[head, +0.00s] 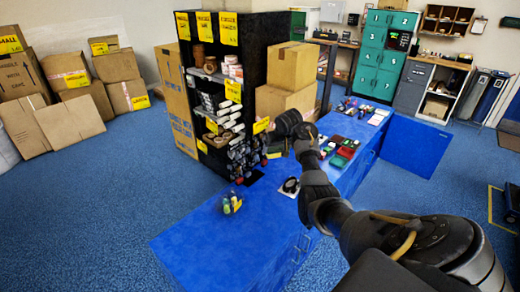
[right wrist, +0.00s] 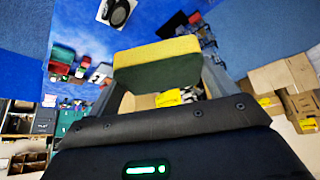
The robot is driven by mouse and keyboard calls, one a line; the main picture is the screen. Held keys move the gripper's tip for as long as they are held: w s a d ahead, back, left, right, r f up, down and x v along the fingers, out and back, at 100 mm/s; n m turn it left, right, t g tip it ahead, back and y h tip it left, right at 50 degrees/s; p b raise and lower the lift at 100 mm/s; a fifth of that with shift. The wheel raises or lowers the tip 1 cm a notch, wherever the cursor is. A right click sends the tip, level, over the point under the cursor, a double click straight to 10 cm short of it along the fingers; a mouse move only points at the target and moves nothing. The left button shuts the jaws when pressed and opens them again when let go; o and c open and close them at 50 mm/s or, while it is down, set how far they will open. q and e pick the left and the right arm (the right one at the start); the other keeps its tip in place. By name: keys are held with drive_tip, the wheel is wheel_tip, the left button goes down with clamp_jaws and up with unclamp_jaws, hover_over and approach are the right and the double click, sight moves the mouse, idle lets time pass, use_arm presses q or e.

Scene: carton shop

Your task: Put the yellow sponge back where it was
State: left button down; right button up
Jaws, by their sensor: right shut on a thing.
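The yellow sponge (right wrist: 157,51) has a dark green side and shows in the right wrist view, between the two fingers of my right gripper (right wrist: 165,76). The gripper is shut on it and holds it off the blue bench. In the head view my right gripper (head: 290,124) is over the bench, in front of the stacked cartons. I cannot make out the sponge clearly there. My left gripper is not in view.
The blue bench (head: 205,249) has a bare near end. A black shelf (head: 260,35) and cartons (head: 293,66) rise close behind the gripper.

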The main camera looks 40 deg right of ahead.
drive_tip(key=s+a+f+m, duration=0.2)
drive_tip(key=s+a+f, duration=0.35)
drive_tip(key=s, duration=0.35)
drive_tip(key=s+a+f+n+b, duration=0.15)
drive_tip(key=s+a, duration=0.25)
drive_tip(key=a, duration=0.5)
drive_tip(key=s+a+f+n+y, duration=0.15)
drive_tip(key=s+a, duration=0.25)
drive_tip(key=a, duration=0.4)
drive_tip(key=s+a+f+n, duration=0.15)
drive_tip(key=s+a, duration=0.25)
drive_tip(key=a, duration=0.5)
drive_tip(key=s+a+f+n+b, duration=0.2)
drive_tip(key=s+a+f+b, duration=0.6)
drive_tip(key=f+b, duration=0.2)
drive_tip(key=y+b, duration=0.1)
drive_tip(key=b, duration=0.1)
drive_tip(key=shift+f+t+b, duration=0.3)
drive_tip(key=shift+t, duration=0.1)
drive_tip(key=shift+d+n, duration=0.1)
drive_tip(key=shift+n, duration=0.15)
